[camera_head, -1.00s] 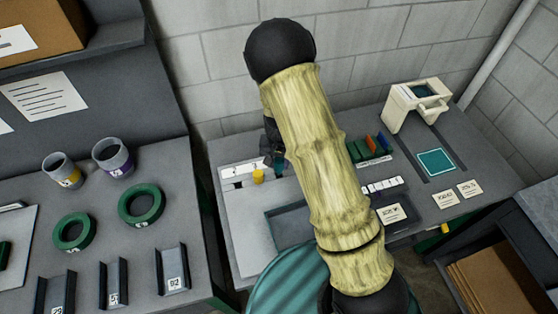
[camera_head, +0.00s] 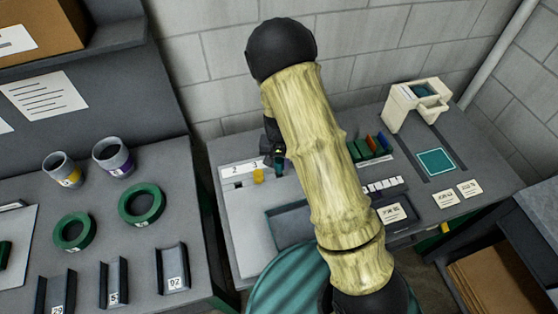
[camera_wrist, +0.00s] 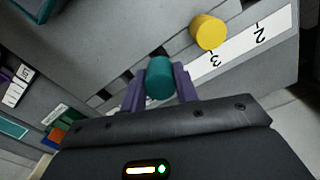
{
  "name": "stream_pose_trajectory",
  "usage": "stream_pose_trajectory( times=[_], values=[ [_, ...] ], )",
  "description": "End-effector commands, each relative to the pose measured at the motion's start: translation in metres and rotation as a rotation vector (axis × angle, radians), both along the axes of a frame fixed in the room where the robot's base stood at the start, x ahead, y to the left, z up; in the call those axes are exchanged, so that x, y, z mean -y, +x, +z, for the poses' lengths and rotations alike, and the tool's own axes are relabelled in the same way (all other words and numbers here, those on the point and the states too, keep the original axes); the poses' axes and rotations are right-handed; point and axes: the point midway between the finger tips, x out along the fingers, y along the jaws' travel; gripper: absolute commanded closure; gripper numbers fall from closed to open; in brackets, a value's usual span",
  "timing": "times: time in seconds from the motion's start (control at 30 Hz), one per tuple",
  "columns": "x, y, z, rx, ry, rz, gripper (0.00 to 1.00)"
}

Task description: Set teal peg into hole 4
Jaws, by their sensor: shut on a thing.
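The teal peg (camera_wrist: 159,80) is held between the purple fingers of my gripper (camera_wrist: 160,90), which are shut on it. In the head view the teal peg (camera_head: 279,164) shows small, beside my arm and just right of the yellow peg. The yellow peg (camera_wrist: 208,32) stands by the number 3 on the white label strip (camera_wrist: 250,42). I cannot tell whether the peg's lower end touches the board.
A dark tray (camera_head: 290,228) lies in front of the board, partly behind my arm. Coloured blocks (camera_head: 368,147), white label cards (camera_head: 392,212), a teal pad (camera_head: 436,162) and a cream device (camera_head: 416,103) are to the right. Rings and channels lie on the left bench (camera_head: 130,240).

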Motion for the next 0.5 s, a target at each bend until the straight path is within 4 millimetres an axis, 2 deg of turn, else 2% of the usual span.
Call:
stream_pose_trajectory(
  times=[0.5],
  values=[
    [0.0, 0.0, -0.014, 0.0, 0.0, 0.0, 0.93]
  ],
)
